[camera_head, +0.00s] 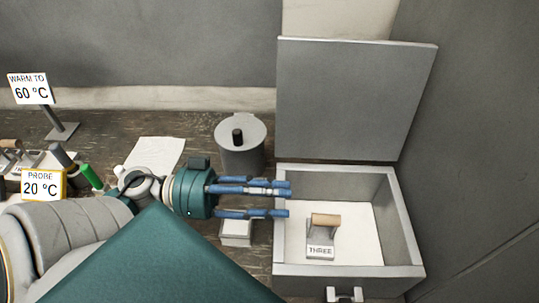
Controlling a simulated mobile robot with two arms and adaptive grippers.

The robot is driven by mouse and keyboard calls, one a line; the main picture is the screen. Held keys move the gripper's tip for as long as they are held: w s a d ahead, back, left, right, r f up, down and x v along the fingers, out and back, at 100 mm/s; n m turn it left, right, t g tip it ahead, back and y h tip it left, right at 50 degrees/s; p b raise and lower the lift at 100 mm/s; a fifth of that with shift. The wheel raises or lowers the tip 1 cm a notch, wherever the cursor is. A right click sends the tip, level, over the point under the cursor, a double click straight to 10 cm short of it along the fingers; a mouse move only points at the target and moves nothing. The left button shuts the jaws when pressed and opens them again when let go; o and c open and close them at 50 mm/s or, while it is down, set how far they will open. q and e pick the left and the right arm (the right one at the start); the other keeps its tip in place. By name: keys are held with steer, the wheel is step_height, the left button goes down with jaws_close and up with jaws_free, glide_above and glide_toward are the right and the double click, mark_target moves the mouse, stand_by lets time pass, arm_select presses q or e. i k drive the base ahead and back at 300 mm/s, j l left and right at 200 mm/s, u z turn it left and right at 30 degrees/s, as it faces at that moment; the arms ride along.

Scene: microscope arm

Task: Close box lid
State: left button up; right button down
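A grey box (410,235) stands at the right with its top open. Its flat grey lid (355,100) stands up at the back edge, leaning slightly back. My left gripper (289,198) comes in from the left with its blue fingers pointing right. The fingertips are apart and appear empty. In the picture they overlap the box's left wall near its back corner; I cannot tell whether they touch it. My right gripper is not in view.
Inside the box is a block labelled THREE (320,252) with a wooden handle. A grey canister (241,150) stands left of the box. A small white block (237,232) sits below the gripper. Signs reading 60 °C (31,89) and 20 °C (42,186) stand at far left.

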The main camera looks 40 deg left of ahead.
mark_target(338, 99)
steer(key=k+l, duration=1.2)
steer(key=k, duration=0.05)
